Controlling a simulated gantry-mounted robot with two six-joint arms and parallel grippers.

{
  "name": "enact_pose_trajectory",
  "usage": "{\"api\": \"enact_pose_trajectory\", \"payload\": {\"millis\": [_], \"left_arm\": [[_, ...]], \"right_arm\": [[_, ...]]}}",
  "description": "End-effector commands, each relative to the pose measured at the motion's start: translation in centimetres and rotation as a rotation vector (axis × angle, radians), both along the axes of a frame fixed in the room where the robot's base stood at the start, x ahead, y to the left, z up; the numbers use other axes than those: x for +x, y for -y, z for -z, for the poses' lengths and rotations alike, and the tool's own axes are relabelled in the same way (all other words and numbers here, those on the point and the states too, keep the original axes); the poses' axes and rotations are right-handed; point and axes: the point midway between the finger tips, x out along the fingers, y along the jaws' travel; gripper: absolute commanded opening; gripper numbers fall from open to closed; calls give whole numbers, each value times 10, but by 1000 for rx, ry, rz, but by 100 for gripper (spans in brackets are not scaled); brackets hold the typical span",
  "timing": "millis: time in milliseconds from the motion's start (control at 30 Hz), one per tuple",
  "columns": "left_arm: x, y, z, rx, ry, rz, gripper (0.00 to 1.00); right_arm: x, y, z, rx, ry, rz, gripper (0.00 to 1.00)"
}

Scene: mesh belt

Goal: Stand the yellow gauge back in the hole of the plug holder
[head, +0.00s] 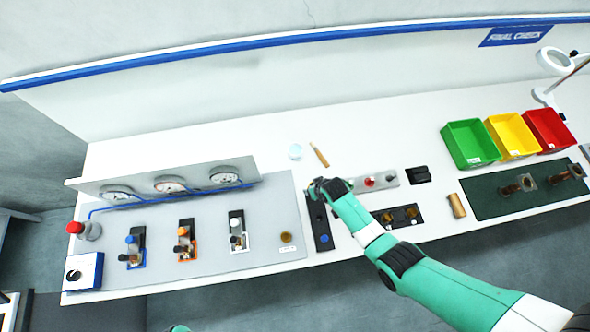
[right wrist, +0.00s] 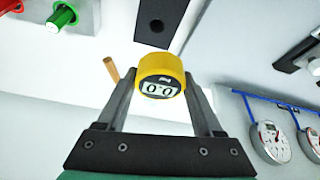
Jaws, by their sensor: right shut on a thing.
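My right gripper (right wrist: 162,90) is shut on the yellow gauge (right wrist: 160,68), a round yellow body with a dark face and a digital readout. In the head view my right gripper (head: 318,188) is over the far end of a dark narrow plate, which seems to be the plug holder (head: 319,226). The gauge is hidden there. In the right wrist view the plug holder (right wrist: 170,8) shows beyond the gauge, with a round hole (right wrist: 156,26) near its end. The gauge looks apart from the hole. My left gripper is out of view.
A panel with dials (head: 170,184) and several fixtures stands left. A wooden stick (head: 319,154) and pale blue disc (head: 295,151) lie behind. Green, yellow and red bins (head: 470,142) stand at right.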

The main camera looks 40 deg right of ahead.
Motion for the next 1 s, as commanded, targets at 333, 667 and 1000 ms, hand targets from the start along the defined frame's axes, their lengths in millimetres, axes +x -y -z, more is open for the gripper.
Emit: {"api": "enact_pose_trajectory", "payload": {"millis": [333, 667, 1000], "left_arm": [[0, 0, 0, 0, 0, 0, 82], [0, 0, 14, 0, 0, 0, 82], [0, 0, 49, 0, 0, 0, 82]], "right_arm": [[-3, 10, 0, 0, 1, 23, 0], [-3, 9, 15, 0, 1, 22, 0], [-3, 9, 51, 1, 0, 22, 0]]}}
